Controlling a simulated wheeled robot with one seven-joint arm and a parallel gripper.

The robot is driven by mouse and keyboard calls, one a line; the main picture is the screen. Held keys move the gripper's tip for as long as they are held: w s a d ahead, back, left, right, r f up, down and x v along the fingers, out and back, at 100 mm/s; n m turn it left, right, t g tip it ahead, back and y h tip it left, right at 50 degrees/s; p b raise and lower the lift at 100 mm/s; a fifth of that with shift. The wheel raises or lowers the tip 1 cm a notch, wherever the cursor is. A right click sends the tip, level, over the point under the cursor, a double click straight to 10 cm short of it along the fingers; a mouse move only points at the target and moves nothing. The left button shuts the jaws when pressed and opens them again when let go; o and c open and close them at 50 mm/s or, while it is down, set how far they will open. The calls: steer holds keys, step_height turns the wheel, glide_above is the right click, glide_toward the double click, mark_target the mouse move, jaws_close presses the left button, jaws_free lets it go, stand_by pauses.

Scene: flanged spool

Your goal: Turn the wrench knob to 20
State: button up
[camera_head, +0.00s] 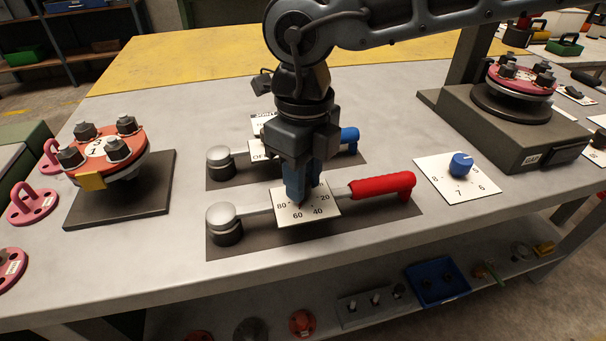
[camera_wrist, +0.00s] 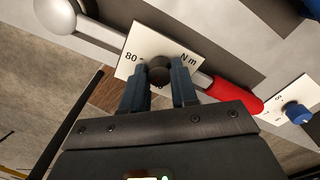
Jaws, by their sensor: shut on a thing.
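The near torque wrench, with a red handle (camera_head: 382,186) and a round silver head (camera_head: 224,217), lies on a dark mat. My gripper (camera_head: 304,195) points down over the plate and hides most of the knob in the head view. In the wrist view my gripper (camera_wrist: 158,82) is shut on the dark round knob (camera_wrist: 158,69), one finger on each side. The plate there shows 80 and "N m". The knob's exact setting is not clear.
A second wrench with a blue handle (camera_head: 349,137) lies just behind. A blue knob (camera_head: 461,164) on a white card stands to the right. A red flange with bolts (camera_head: 112,151) is at left, and another spool flange (camera_head: 522,82) stands on a stand at right.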

jaws_close()
steer(key=n+b, duration=0.1)
steer(key=n, duration=0.2)
steer(key=shift+f+n+b, duration=0.1)
steer(key=shift+n+b, duration=0.25)
steer(key=shift+n, duration=0.05)
steer(key=n+b, duration=0.1)
steer(key=n, duration=0.5)
steer(key=shift+b, duration=0.4)
steer(key=n+b, duration=0.1)
steer(key=n, duration=0.4)
steer(key=shift+n, duration=0.4)
steer(key=n, duration=0.4)
steer(key=shift+n, duration=0.3)
